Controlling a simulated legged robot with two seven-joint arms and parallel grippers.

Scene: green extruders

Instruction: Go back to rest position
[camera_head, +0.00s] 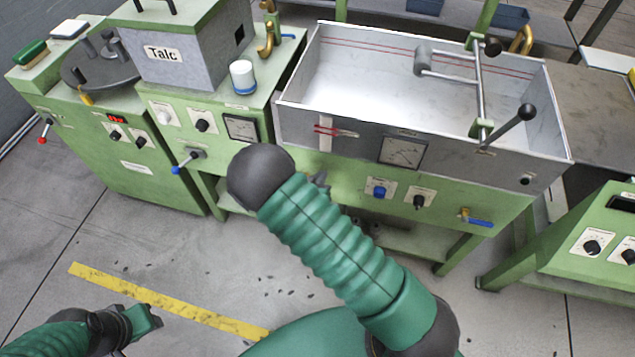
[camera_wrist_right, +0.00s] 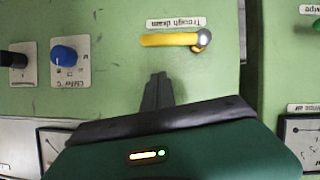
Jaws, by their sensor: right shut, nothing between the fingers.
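My right gripper (camera_wrist_right: 157,80) is shut and empty in the wrist view, its fingers together in front of the green machine panel. In the head view my right arm reaches up over the middle; only a small grey part of its gripper (camera_head: 318,180) shows behind the green sleeve, near the trough machine's front. My left gripper (camera_head: 145,318) is low at the left, above the floor, seen from behind; its fingers are too unclear to tell open from shut.
The wrist view, upside down, shows a yellow trough drain lever (camera_wrist_right: 170,40) and blue chiller knob (camera_wrist_right: 64,55) near the fingers. The metal trough (camera_head: 340,75) has a ball-ended lever (camera_head: 526,112). A Talc hopper (camera_head: 190,60) stands left.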

